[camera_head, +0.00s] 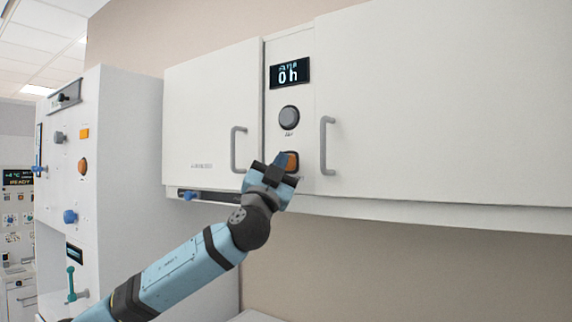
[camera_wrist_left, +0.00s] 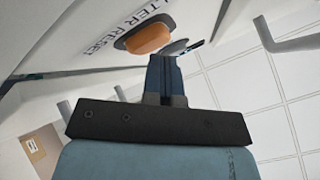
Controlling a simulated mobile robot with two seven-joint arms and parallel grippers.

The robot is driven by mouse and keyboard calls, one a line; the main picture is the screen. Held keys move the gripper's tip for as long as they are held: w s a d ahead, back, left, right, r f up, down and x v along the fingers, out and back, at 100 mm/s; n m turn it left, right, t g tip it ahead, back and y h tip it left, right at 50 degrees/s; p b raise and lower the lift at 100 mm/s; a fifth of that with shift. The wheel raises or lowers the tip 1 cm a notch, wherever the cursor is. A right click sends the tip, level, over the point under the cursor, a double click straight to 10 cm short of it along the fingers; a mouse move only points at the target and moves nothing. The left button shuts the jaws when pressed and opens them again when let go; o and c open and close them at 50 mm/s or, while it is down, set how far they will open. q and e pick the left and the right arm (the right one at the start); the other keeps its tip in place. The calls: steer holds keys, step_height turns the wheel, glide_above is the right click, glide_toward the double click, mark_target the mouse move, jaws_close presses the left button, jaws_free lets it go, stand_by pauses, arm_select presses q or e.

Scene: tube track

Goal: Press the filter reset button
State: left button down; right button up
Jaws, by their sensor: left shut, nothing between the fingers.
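The orange filter reset button (camera_head: 293,161) sits low on the narrow panel between two white cabinet doors. It also shows in the left wrist view (camera_wrist_left: 149,38), in a dark surround beside lettering that reads in part "LTER RESET". My left gripper (camera_head: 281,160) is shut and empty, with its fingertips right at the button, and it covers the button's left part in the head view. In the left wrist view the fingertips (camera_wrist_left: 162,57) are just below the button's lower right edge. I cannot tell whether they touch it. My right gripper is not in view.
Above the button are a grey round knob (camera_head: 289,117) and a display (camera_head: 289,73) reading "0 h". Grey door handles stand out at left (camera_head: 238,150) and right (camera_head: 327,146) of the button. A white cabinet (camera_head: 120,180) with knobs stands at the left.

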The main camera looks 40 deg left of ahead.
arm_select(q)
steer(key=shift+s, duration=0.65)
steer(key=shift+d+f+b, duration=0.1)
steer(key=shift+b, duration=0.2)
steer(key=s, duration=0.1)
steer(key=s+b, duration=0.1)
steer(key=s, duration=0.3)
steer(key=shift+d+b, duration=0.25)
steer(key=shift+b, duration=0.15)
